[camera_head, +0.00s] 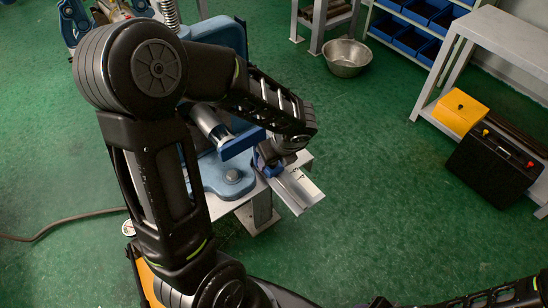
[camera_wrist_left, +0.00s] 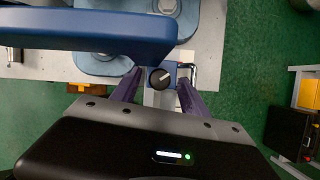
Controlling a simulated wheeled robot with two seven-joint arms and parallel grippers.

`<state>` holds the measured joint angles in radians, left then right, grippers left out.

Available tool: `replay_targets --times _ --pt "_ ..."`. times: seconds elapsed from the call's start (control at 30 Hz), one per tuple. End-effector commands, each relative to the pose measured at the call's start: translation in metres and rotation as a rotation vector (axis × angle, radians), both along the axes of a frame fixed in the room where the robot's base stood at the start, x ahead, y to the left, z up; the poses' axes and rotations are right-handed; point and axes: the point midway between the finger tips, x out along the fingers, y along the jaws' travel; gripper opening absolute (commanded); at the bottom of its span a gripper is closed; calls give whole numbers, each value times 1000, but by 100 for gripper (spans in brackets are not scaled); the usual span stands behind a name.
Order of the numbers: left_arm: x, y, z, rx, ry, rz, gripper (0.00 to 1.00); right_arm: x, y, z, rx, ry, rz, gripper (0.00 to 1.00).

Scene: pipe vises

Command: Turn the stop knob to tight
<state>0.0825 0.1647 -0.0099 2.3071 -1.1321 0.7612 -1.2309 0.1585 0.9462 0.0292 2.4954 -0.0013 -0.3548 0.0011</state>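My left gripper (camera_wrist_left: 160,82) is open, with one purple finger on each side of the knob. Gaps show between the fingers and the knob; I cannot tell how far above it they are. In the head view the blue vise (camera_head: 222,172) stands on a pale bench, partly behind my left arm. There the knob is hidden by the gripper. My right gripper is not in view.
A blue vise bar (camera_wrist_left: 85,35) lies close beside the gripper in the wrist view. In the head view, a metal bowl (camera_head: 347,57) sits on the floor, and a yellow box (camera_head: 460,110) and black case (camera_head: 495,160) stand at right. Green floor between is clear.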

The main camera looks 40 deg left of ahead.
Motion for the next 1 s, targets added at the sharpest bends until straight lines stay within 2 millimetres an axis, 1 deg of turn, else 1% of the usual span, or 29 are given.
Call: replay_targets --times 0.23,0.33,0.47,0.6,0.73,0.83,1.0 --pt "0 0 1 0 0 0 52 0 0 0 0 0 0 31" --pt "-1 -2 6 0 -2 1 52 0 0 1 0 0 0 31" --pt "-3 -7 21 0 -2 0 52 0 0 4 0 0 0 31" --pt "-6 -16 44 0 -5 -1 52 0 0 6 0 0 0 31" --pt "-10 -23 61 0 -2 0 52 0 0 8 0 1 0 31" --pt "-12 -26 69 0 -2 1 52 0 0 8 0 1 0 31" --pt "-13 -27 72 0 0 0 52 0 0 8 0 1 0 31"
